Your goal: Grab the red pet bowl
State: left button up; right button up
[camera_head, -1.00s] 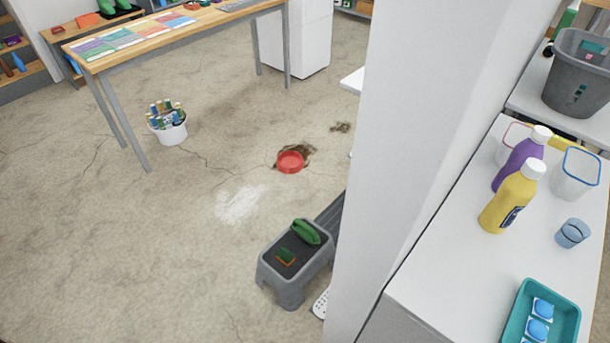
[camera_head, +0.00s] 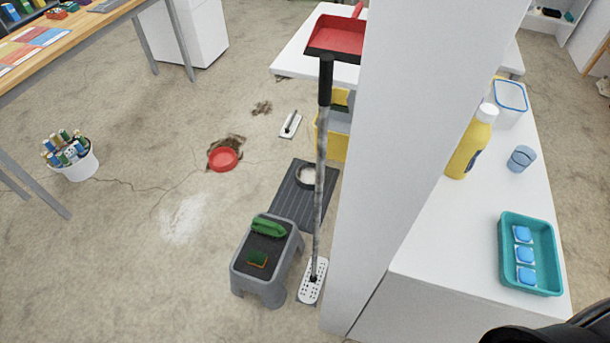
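The red pet bowl (camera_head: 223,159) sits on the concrete floor, left of the picture's middle. It lies at the edge of a brown dirt patch (camera_head: 230,142). Nothing covers it. Neither of my grippers shows in the head view. A dark curved shape at the bottom right corner is too cut off to identify.
A grey step stool (camera_head: 268,262) holds a green brush (camera_head: 269,227). A mop (camera_head: 318,190) stands beside it, near a dark mat (camera_head: 296,205). A white wall (camera_head: 420,120) blocks the right side. A bucket of bottles (camera_head: 76,165) stands left. Floor around the bowl is mostly clear.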

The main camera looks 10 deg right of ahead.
aim_at(224, 159)
jog(key=j+u, duration=0.2)
jog(key=j, duration=0.15)
jog(key=i+j+u, duration=0.25)
jog(key=j+u, duration=0.2)
jog(key=j, duration=0.2)
jog(key=i+j+u, duration=0.45)
jog(key=i+j, duration=0.25)
jog(key=i+j+u, duration=0.15)
jog(key=i+j, duration=0.2)
jog(key=i, duration=0.3)
jog(key=i+z, duration=0.65)
jog(key=z, duration=0.15)
jog(key=i+j+z, duration=0.2)
jog(key=z, duration=0.2)
jog(key=i, duration=0.1)
